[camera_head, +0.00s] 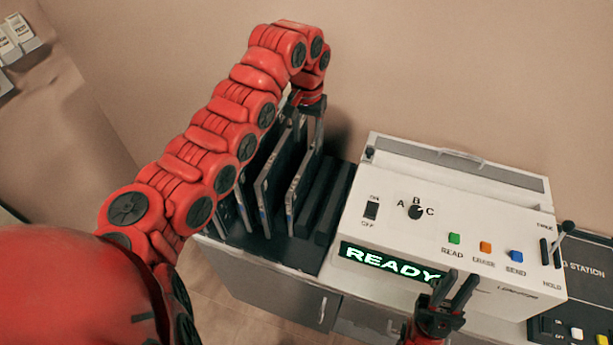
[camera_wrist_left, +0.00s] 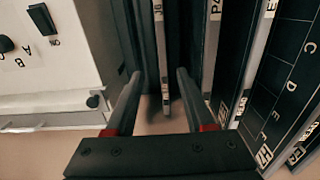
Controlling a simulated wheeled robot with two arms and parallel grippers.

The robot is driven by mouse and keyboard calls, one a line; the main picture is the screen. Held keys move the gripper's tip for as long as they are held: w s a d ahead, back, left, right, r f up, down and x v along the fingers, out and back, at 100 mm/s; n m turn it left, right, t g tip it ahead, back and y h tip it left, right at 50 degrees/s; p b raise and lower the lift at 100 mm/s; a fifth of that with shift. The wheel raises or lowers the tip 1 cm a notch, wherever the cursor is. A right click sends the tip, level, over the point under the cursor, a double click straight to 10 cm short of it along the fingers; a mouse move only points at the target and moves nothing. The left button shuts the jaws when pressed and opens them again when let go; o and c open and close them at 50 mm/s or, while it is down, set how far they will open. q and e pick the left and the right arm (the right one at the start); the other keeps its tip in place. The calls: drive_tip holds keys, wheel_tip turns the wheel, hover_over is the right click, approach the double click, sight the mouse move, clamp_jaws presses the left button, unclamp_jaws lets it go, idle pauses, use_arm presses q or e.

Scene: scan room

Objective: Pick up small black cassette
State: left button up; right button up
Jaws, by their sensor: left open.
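Several black cassettes with light edges stand upright in a dark rack (camera_head: 308,251). The rightmost cassette (camera_head: 301,186) is under my left gripper (camera_head: 308,122), which points down from above. In the left wrist view, the open fingers of my left gripper (camera_wrist_left: 160,78) are on either side of a narrow cassette edge (camera_wrist_left: 163,45), with gaps visible. I cannot tell for sure which cassette is the small one. My right gripper (camera_head: 457,290) is open and empty in front of the white reader. My left arm hides part of the other cassettes.
The white reader machine (camera_head: 400,230) with a lit READY display (camera_head: 388,262) stands right of the rack. The rack's right-hand slots (camera_head: 335,200) look empty. A dark station panel (camera_head: 590,270) is at the far right. A wall is behind.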

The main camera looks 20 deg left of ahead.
sight(307, 174)
use_arm(q)
wheel_tip(307, 174, down, 12)
drive_tip(key=p, duration=0.4)
drive_tip(key=shift+s+r, duration=0.15)
drive_tip(key=shift+r, duration=0.1)
drive_tip(key=shift+f+p, duration=0.45)
drive_tip(key=shift+p, duration=0.25)
drive_tip(key=f+p, duration=0.1)
drive_tip(key=f, duration=0.2)
drive_tip(key=shift+w+a+f, duration=0.1)
drive_tip(key=shift+w+f, duration=0.1)
drive_tip(key=shift+a+f, duration=0.1)
drive_tip(key=shift+f, duration=0.5)
clamp_jaws()
